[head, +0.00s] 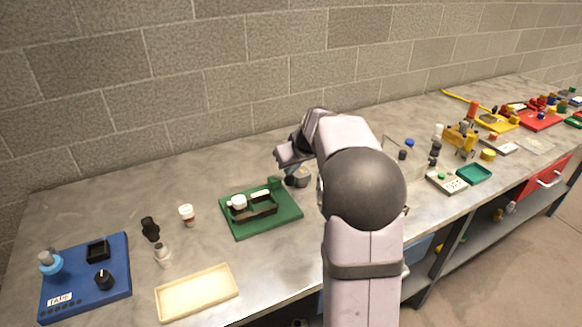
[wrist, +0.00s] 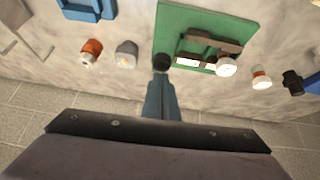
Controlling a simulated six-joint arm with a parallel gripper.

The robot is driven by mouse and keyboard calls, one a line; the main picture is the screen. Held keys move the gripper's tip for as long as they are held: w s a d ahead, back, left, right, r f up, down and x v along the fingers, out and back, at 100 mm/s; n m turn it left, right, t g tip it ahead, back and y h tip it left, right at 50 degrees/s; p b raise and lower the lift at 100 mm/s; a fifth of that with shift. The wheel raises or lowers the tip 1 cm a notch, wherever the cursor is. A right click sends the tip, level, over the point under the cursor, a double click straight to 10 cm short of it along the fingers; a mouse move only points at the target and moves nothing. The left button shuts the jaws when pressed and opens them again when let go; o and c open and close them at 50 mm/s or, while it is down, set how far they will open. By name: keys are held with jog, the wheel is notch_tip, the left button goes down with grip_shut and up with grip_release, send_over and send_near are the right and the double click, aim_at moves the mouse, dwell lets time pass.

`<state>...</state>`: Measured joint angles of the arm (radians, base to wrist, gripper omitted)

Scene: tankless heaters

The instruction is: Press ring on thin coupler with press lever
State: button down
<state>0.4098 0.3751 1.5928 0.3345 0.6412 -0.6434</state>
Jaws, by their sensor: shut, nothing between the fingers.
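A green press board (head: 285,219) lies on the bench left of my arm. It carries a dark brown fixture (head: 262,213) with a pale bar (head: 260,194) and a round white part (head: 239,201) at its left end. In the wrist view the same board (wrist: 175,22), fixture (wrist: 205,50) and white part (wrist: 226,67) show at the upper right. I cannot tell clearly which part is the lever, the ring or the coupler. My gripper (wrist: 161,66) is shut and empty, its dark tips at the board's edge in the picture. In the head view my gripper (head: 280,158) is above and behind the board.
A grey cylinder (head: 299,177) stands right of the board, with an orange-and-white part (wrist: 90,51) beyond it. A white-and-orange bottle (head: 187,213), a black part (head: 150,228), a cream tray (head: 197,292) and a blue board (head: 118,270) are at left. The wall is close behind.

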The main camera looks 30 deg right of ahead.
jog(key=shift+s+f+b, duration=0.1)
jog(key=shift+f+b, duration=0.25)
jog(key=shift+b, duration=0.15)
jog(key=s+f+t+b, duration=0.1)
jog(key=f+b, duration=0.1)
jog(key=b, duration=0.4)
jog(key=s+f+t+b, duration=0.1)
jog(key=b, duration=0.6)
jog(key=s+f+t+b, duration=0.1)
jog(key=f+b, duration=0.1)
jog(key=b, duration=0.4)
jog(key=s+f+t+b, duration=0.1)
jog(key=f+b, duration=0.1)
jog(key=b, duration=0.5)
jog(key=shift+b, duration=0.3)
jog(key=shift+f, duration=0.15)
jog(key=w+r+p+v, duration=0.1)
jog(key=v, duration=1.2)
jog(key=shift+s+r, duration=0.2)
jog(key=shift+r, duration=0.1)
